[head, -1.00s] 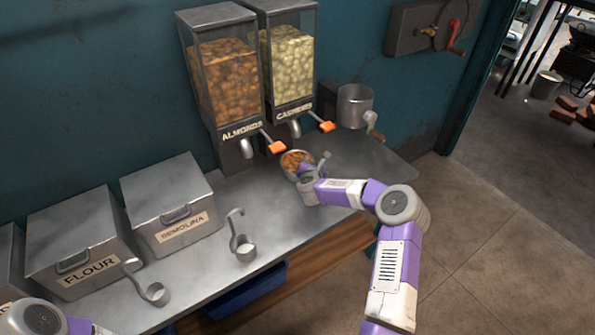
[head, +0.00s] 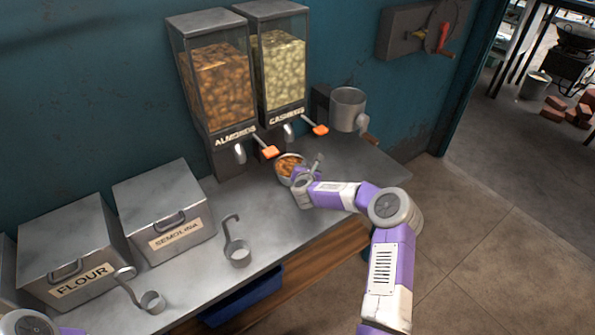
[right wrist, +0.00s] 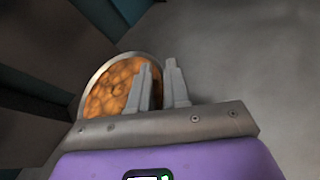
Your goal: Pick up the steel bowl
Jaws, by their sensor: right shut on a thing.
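The steel bowl (head: 279,171) stands on the metal counter near the nut dispensers, with brown almonds in it. In the right wrist view the bowl (right wrist: 97,74) is left of and behind the finger pair, and its round rim passes behind the left finger. My right gripper (head: 298,173) is at the near right side of the bowl, shut on its rim. The two fingers (right wrist: 162,85) also show in the right wrist view with a narrow gap between them; the grasped part of the rim is mostly hidden. My left arm shows only at the lower left corner; its gripper is out of view.
The almond dispenser (head: 220,95) and cashew dispenser (head: 277,65) stand behind the bowl. A metal grinder (head: 348,108) is to the right. Semolina (head: 165,210) and flour (head: 75,250) bins and two ladles (head: 237,252) (head: 150,301) are left. Counter (head: 270,215) is clear in front.

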